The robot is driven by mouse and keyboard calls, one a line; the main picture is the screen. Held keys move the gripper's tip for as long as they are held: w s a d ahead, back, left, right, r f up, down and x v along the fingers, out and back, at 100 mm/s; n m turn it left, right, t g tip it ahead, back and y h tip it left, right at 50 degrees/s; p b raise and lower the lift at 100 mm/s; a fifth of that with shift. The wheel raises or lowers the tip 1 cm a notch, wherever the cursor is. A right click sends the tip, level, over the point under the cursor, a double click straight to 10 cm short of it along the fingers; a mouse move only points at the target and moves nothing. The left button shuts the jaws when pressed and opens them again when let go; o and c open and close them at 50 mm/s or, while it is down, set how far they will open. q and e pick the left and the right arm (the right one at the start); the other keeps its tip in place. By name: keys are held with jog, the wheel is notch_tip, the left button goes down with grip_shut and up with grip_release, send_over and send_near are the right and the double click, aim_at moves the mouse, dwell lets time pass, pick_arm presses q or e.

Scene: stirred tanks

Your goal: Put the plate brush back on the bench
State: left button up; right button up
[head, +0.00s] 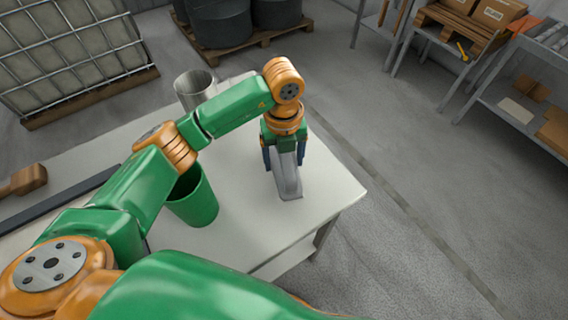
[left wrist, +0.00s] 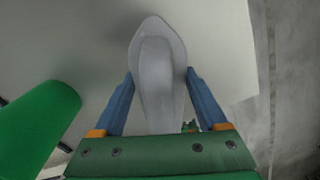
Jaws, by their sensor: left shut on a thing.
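My left gripper (head: 285,158) is over the right part of the white bench (head: 245,222), pointing down. It is shut on a long grey scoop-shaped thing (head: 289,180), whose lower end is at or just above the bench top; I cannot tell if it touches. In the left wrist view the grey thing (left wrist: 158,75) lies between the two blue fingers, with a rounded tip and a raised rim. No bristles show on it, so I cannot tell whether it is the plate brush. My right gripper is not in view.
A green bucket (head: 195,203) and a grey metal beaker (head: 192,88) stand on the bench left of the gripper. A brown wooden block with a handle (head: 28,179) and a dark bar (head: 60,200) are at the far left. The bench's right end is clear.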

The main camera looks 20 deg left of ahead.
pick_arm(q)
notch_tip(320, 180, down, 2)
jog(key=shift+s+f+p, duration=0.15)
jog(key=shift+f+p, duration=0.1)
jog(key=shift+p, duration=0.4)
jog(key=shift+s+f, duration=0.1)
jog(key=shift+f, duration=0.05)
jog(key=shift+f+b, duration=0.25)
jog(key=shift+b, duration=0.05)
jog(key=o, duration=1.2)
jog(key=shift+o, duration=0.2)
jog(key=shift+r, duration=0.4)
jog(key=r+b, duration=0.1)
jog(key=r, duration=0.4)
jog(key=shift+w+r, duration=0.1)
jog(key=shift+w, duration=0.1)
notch_tip(320, 180, up, 6)
jog(key=shift+f, duration=0.1)
jog(key=shift+s+r, duration=0.15)
jog(key=shift+r, duration=0.25)
